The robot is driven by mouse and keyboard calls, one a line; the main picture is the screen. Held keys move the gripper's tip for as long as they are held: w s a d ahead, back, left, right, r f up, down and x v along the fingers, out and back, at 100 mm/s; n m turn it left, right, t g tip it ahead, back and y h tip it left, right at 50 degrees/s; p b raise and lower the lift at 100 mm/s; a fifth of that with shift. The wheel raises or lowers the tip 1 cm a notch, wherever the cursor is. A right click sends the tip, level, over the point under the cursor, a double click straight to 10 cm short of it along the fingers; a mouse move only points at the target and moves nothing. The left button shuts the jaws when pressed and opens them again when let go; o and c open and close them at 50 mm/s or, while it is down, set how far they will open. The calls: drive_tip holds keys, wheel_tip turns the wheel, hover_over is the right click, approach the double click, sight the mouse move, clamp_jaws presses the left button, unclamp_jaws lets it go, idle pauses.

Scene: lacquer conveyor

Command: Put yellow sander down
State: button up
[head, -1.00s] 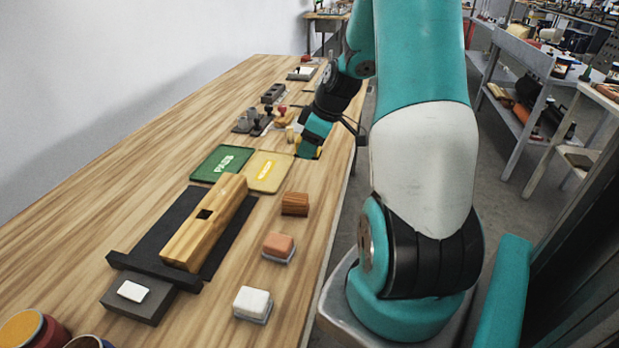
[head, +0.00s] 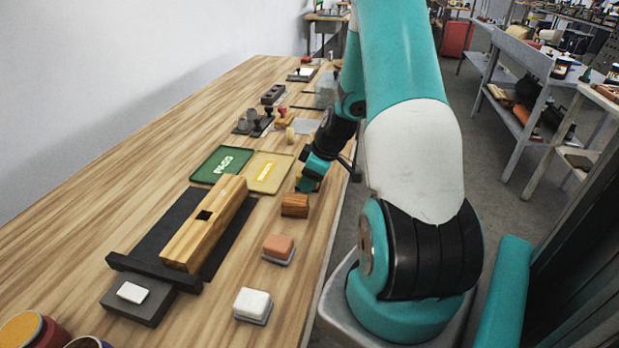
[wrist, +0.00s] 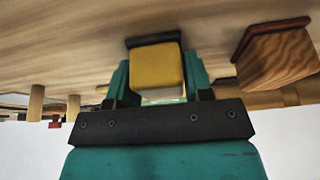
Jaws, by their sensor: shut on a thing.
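The yellow sander (wrist: 156,67) is a yellow block with a dark pad, seen in the wrist view between my gripper's two teal fingers. My gripper (wrist: 158,82) is shut on it. The dark pad faces the wooden tabletop, close to it; I cannot tell whether they touch. In the head view my gripper (head: 306,184) is low over the table's right edge, just beyond the brown wood block (head: 295,205). The sander is mostly hidden there by my gripper. The wood block also shows in the wrist view (wrist: 279,60), beside the sander and apart from it.
An orange block (head: 278,246) and a white block (head: 252,303) stand in a row nearer me. A green tray (head: 222,164) and a yellow tray (head: 268,171) lie left of my gripper. A long wooden piece (head: 203,225) lies on a black fixture (head: 155,268).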

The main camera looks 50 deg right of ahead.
drive_tip(key=o, duration=0.9)
drive_tip(key=shift+r, duration=0.1)
drive_tip(key=v, duration=1.2)
drive_tip(key=w+a+r+n+g+y, duration=0.1)
drive_tip(key=a+r, duration=0.3)
drive_tip(key=a, duration=0.8)
drive_tip(key=w+a+r+g+y, duration=0.15)
drive_tip(key=a+r, duration=0.25)
drive_tip(key=a, duration=0.9)
drive_tip(key=s+a+r+n+g, duration=0.1)
drive_tip(key=s+a+r, duration=0.2)
drive_tip(key=s+a, duration=1)
drive_tip(key=shift+s+a+g, duration=0.2)
drive_tip(key=shift+a+g, duration=0.15)
drive_tip(key=shift+a, duration=0.75)
